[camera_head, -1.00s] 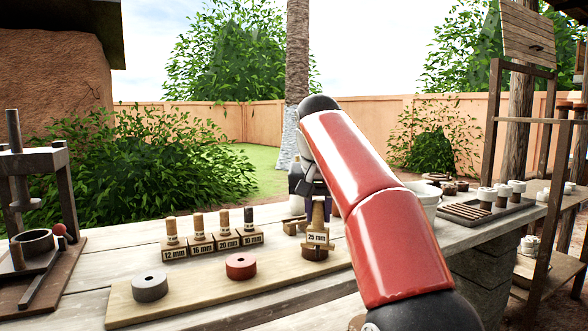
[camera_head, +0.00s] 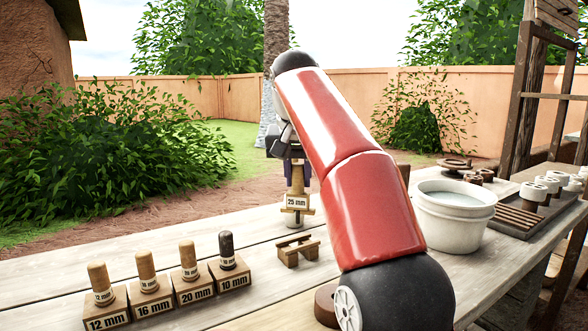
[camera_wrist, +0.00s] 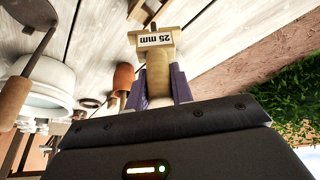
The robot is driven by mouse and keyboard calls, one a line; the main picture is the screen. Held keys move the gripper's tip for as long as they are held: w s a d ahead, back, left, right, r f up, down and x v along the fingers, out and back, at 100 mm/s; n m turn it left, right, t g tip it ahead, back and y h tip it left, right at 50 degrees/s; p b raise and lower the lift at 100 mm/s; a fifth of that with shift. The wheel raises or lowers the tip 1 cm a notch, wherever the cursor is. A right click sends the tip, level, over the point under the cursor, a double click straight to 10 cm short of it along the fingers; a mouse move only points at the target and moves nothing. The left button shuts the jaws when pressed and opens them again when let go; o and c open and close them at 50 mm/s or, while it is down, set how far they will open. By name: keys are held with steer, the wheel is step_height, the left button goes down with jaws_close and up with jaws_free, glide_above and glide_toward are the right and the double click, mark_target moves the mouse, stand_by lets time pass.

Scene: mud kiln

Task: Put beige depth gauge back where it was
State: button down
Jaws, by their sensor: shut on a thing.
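The beige depth gauge (camera_head: 297,203), labelled 25 mm, hangs upright in my gripper (camera_head: 297,180), behind the small wooden rest (camera_head: 298,250) in the head view. My gripper is shut on its upper part, with the purple fingers on either side. The wrist view shows the gauge (camera_wrist: 158,75) between the fingers, its label upside down. Its foot appears above the planks, though the exact gap is hard to tell. The rest stands empty on the table, with an open top. My arm hides part of the table to the right.
Several labelled gauges, including the dark 10 mm gauge (camera_head: 227,250), stand in wooden blocks at front left. A white bucket of water (camera_head: 453,222) stands right of my arm. A brown ring (camera_head: 326,303) is partly hidden by my arm. The planks around the rest look clear.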

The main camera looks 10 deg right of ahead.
mark_target(298, 205)
steer(key=shift+s+f+b, duration=0.15)
steer(key=shift+f+b, duration=0.85)
steer(key=shift+f, duration=2.2)
steer(key=shift+f, duration=0.15)
steer(key=c, duration=1.1)
jaws_free()
steer(key=shift+c, duration=0.2)
